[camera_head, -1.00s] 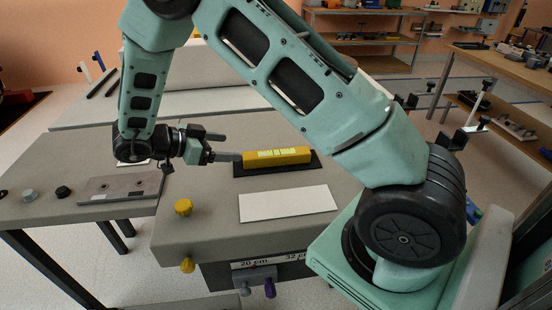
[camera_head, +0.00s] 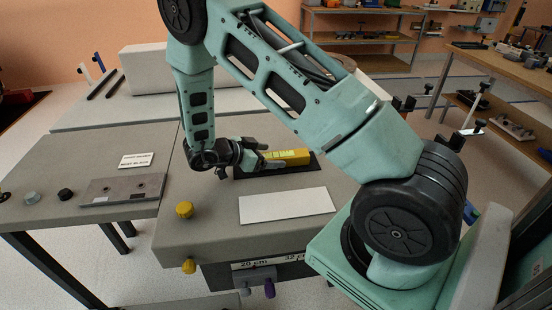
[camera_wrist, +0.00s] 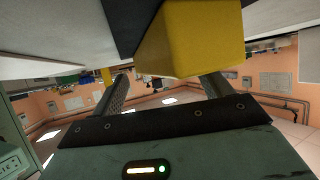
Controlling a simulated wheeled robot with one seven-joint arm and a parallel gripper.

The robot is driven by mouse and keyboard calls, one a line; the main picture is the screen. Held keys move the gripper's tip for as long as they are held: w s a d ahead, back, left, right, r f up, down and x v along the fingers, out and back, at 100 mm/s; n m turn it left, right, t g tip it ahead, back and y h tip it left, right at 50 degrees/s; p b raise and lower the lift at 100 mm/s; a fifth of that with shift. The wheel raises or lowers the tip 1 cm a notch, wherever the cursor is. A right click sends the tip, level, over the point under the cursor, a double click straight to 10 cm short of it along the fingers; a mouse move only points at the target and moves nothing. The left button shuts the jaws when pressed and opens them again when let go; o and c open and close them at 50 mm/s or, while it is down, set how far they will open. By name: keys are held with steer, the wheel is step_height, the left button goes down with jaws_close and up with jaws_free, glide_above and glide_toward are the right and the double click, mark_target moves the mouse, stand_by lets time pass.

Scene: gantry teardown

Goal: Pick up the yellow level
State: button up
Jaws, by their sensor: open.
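The yellow level (camera_head: 290,157) lies on a black mat (camera_head: 306,168) on the grey table. Its left end is hidden behind my gripper in the head view. My gripper (camera_head: 268,158) is at the left end of the level, reaching toward it from the left. In the wrist view the level's end (camera_wrist: 195,40) is large and close, in front of and between the two spread fingers of my gripper (camera_wrist: 165,88). The gripper is open. I cannot tell whether a finger touches the level.
A white plate (camera_head: 287,205) lies in front of the mat. A yellow knob (camera_head: 184,209) stands near the table's front left. A grey metal plate (camera_head: 122,189) and a white label card (camera_head: 136,160) lie on the left table. A long grey block (camera_head: 160,67) stands behind.

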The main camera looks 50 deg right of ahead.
steer(key=shift+x, duration=0.75)
jaws_close()
steer(key=c, duration=1.7)
jaws_free()
